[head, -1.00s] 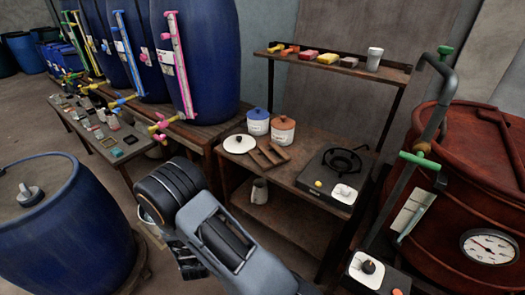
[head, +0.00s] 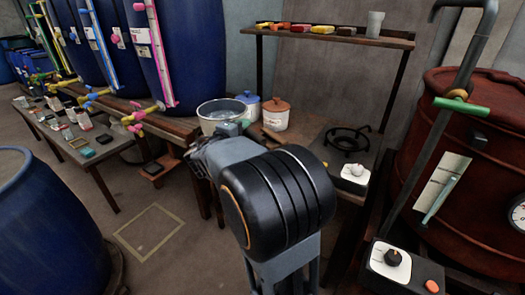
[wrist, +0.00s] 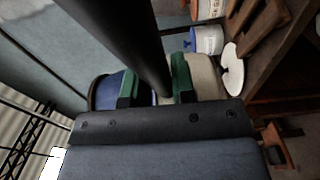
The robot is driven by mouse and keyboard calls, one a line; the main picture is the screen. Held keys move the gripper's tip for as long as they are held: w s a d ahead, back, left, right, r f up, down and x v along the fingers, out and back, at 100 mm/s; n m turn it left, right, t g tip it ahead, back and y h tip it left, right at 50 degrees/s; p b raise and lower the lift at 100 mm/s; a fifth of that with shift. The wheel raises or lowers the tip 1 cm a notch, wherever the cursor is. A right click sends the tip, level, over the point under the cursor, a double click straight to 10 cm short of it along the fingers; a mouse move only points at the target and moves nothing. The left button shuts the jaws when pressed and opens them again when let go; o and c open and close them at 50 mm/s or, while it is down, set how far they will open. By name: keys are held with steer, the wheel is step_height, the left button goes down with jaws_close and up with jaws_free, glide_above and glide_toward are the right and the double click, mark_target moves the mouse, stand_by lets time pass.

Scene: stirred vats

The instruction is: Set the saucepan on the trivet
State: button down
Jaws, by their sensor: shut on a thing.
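The saucepan (head: 222,112), a round metal pan, is upright and held up in front of the drums at the left end of the work table. My gripper (head: 229,131) is beside it, mostly covered by my own arm. In the wrist view the green-tipped jaws (wrist: 154,84) are shut on the pan's long black handle (wrist: 125,40). The trivet (wrist: 262,22), made of brown wooden slats, lies on the table, apart from the pan. My arm hides it in the head view.
A white lid (wrist: 232,72) lies near the trivet. A blue-lidded jar (head: 249,103) and an orange-lidded jar (head: 275,114) stand behind. A burner (head: 347,141) is to the right, under a shelf (head: 325,37). A red vat (head: 455,150) stands far right.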

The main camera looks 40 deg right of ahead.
steer(key=s+d+f+g+b, duration=0.15)
steer(key=d+b, duration=0.25)
steer(key=d, duration=0.8)
steer(key=d+f+b, duration=0.3)
steer(key=d+f, duration=0.1)
steer(key=f, duration=0.4)
steer(key=shift+w+d+f+m+h, duration=0.2)
steer(key=shift+d+m+h, duration=0.1)
steer(key=shift+d+m, duration=0.1)
steer(key=shift+f, duration=0.1)
steer(key=c, duration=0.9)
jaws_free()
steer(key=shift+f, duration=0.15)
steer(key=shift+c, duration=0.2)
